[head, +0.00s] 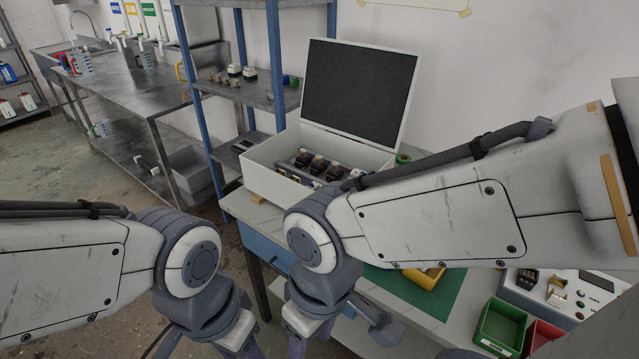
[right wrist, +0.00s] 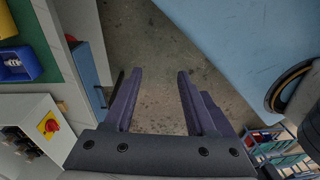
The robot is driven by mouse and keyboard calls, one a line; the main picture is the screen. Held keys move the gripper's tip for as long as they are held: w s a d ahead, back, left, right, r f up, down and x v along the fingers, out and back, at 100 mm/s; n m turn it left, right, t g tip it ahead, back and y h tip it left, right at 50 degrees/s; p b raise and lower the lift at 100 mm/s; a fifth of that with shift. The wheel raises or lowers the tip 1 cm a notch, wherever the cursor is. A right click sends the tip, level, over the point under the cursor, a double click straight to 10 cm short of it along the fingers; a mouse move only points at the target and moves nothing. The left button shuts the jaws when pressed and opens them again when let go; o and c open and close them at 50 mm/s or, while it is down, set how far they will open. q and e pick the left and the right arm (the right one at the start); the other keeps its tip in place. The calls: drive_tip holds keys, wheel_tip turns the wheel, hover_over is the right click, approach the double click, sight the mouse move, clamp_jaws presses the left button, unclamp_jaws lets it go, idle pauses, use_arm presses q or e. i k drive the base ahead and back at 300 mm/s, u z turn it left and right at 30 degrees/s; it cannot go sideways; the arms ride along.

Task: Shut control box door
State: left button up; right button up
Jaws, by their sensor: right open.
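The control box (head: 268,172) is white and stands on the workbench in the head view. Its door (head: 360,90), with a dark inner face, stands open and tilted up at the back. Dark components (head: 305,160) show inside. My right arm hides the box's front right part. My right gripper (right wrist: 155,74) is open and empty over the floor, in front of the bench. A white box (right wrist: 30,115) with a red knob on a yellow plate, seemingly the control box, is left of it in the right wrist view. My left gripper (head: 215,345) is low, cut off by the frame, its fingers unclear.
A blue-framed shelf (head: 235,90) stands left of the box. A green mat (head: 430,295) lies on the bench. A green bin (head: 500,328), a red bin (head: 541,338) and a switch panel (head: 565,293) are at the right. Open floor (head: 70,200) lies at the left.

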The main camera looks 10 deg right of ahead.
sight(355, 91)
drive_tip(key=u, duration=1.2)
drive_tip(key=i, duration=3.5)
drive_tip(key=z, duration=1.85)
